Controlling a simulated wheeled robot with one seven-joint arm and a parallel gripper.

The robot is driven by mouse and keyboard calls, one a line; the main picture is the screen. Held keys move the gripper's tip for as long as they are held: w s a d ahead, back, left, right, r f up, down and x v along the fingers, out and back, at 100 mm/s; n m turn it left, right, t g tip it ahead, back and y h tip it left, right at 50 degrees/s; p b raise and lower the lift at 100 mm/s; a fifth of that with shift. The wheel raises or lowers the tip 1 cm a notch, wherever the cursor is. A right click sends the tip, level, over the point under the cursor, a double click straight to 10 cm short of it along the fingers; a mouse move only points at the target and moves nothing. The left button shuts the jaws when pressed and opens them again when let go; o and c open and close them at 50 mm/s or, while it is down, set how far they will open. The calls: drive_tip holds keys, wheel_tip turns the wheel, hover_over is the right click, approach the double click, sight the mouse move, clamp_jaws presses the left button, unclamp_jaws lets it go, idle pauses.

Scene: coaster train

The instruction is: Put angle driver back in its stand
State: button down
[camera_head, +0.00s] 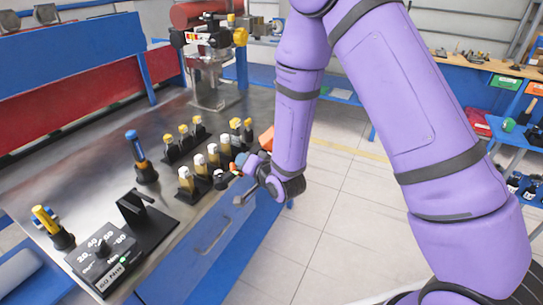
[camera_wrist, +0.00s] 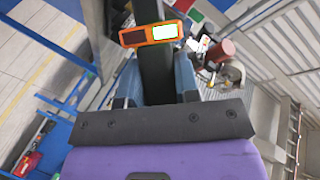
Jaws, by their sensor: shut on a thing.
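My gripper (camera_wrist: 157,85) is shut on the angle driver (camera_wrist: 155,60), a dark bar between its blue fingers with an orange-framed panel bearing a pale green-white patch. In the head view, my gripper (camera_head: 254,170) is low at the bench's right edge, beside the small bottles; the driver is small there and partly hidden, so its exact tilt is unclear. An empty black bracket (camera_head: 133,205) on a flat black base stands at the bench's front, left of my gripper and apart from it. It looks like the stand.
A dial box (camera_head: 100,255) stands in front of the bracket. A blue-handled tool (camera_head: 137,148) and a yellow-handled tool (camera_head: 47,222) stand upright in holders. The metal bench (camera_head: 75,180) has bare room at left.

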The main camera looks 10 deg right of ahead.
drive_tip(key=s+a+r+n+g+y, duration=0.1)
drive_tip(key=s+a+n+g+y, duration=0.1)
drive_tip(key=s+a+n, duration=0.5)
drive_tip(key=s+a+r+n+g+y, duration=0.1)
drive_tip(key=s+a+r+n+g, duration=0.1)
drive_tip(key=s+a+n, duration=0.5)
drive_tip(key=a, duration=0.6)
drive_tip(key=shift+s+r+n+g+y, duration=0.15)
drive_tip(key=shift+s+n+g+y, duration=0.15)
drive_tip(key=shift+g+y, duration=0.1)
drive_tip(key=shift+w+a+g+h, duration=0.6)
drive_tip(key=shift+w+a, duration=0.1)
drive_tip(key=shift+a, duration=0.1)
